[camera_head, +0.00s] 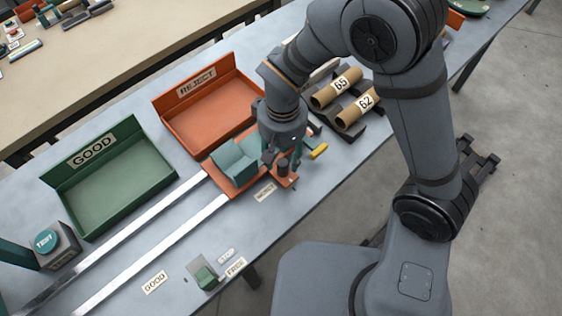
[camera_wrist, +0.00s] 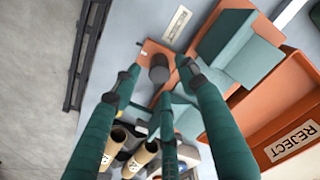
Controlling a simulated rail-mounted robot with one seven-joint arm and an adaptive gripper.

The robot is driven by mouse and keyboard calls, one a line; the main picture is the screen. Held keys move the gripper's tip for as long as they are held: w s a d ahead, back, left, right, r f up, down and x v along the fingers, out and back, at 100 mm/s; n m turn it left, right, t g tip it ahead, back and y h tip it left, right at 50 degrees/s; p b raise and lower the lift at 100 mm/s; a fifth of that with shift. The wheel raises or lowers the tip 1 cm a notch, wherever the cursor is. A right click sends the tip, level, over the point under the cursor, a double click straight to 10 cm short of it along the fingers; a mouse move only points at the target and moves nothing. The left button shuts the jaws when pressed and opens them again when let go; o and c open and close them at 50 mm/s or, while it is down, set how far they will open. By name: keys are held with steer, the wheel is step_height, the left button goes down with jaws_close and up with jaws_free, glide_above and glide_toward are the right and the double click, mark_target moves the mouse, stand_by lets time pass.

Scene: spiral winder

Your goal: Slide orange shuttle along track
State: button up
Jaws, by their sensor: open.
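The orange shuttle (camera_head: 219,184) carries a teal cradle (camera_head: 235,162) and sits at the right end of the track, two pale metal rails (camera_head: 150,253). A dark round knob (camera_head: 282,168) stands on its front tab; the wrist view shows the knob (camera_wrist: 158,68), the orange tab (camera_wrist: 148,50) and the teal cradle (camera_wrist: 240,52). My gripper (camera_head: 286,170) is down at the tab. In the wrist view its teal fingers (camera_wrist: 160,76) are open, spread around the knob with gaps visible. Whether any finger touches the knob I cannot tell. My wrist hides part of the shuttle's right side.
A green GOOD tray (camera_head: 115,197) and an orange REJECT tray (camera_head: 218,118) stand behind the rails. Cardboard tubes (camera_head: 337,88) lie on a dark rack at right. A TEST button (camera_head: 46,241) is at far left. A small green switch (camera_head: 206,278) is in front.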

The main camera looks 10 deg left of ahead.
mark_target(282, 161)
steer(key=shift+f, duration=1.75)
steer(key=shift+c, duration=0.6)
jaws_close()
steer(key=shift+w, duration=0.1)
